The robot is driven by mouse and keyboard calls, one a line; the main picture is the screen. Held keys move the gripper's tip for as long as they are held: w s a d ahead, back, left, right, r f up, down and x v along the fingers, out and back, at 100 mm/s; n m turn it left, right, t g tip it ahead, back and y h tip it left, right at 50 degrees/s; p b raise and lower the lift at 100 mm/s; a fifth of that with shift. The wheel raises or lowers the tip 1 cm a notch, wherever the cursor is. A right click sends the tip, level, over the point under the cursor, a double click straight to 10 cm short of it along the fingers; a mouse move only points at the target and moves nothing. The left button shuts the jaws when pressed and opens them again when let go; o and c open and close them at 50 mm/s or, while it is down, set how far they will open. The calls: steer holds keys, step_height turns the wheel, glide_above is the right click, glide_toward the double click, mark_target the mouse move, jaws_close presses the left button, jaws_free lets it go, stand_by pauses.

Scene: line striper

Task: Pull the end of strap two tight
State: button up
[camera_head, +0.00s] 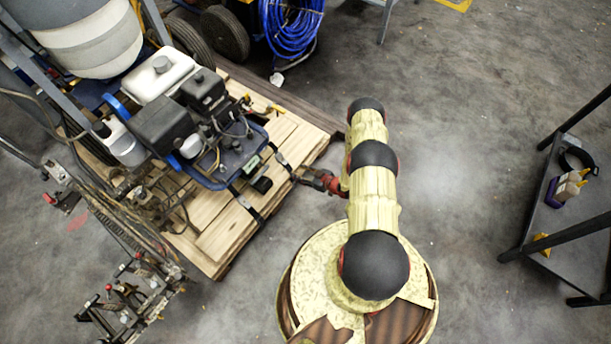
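The line striper (170,115) stands on a wooden pallet at the left. Two dark straps run from its blue frame over the pallet's right edge. The upper strap (277,155) comes down close to my gripper, and the lower strap (246,206) lies to its lower left, next to a dark ratchet-like piece (262,185). No label shows which is strap two. My gripper (302,178) is at the pallet's right edge, with its fingertips at or near the upper strap's lower end. The fingers are small and dark here, so I cannot tell whether they hold the strap.
The pallet's bare boards (225,235) show below the striper. A dark cart (570,215) with small bottles stands at the right. A coiled blue hose (290,25) is at the top. Open concrete floor lies between my arm and the cart.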

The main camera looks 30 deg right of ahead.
mark_target(290, 169)
steer(key=shift+x, duration=2.8)
steer(key=shift+c, duration=0.6)
jaws_close()
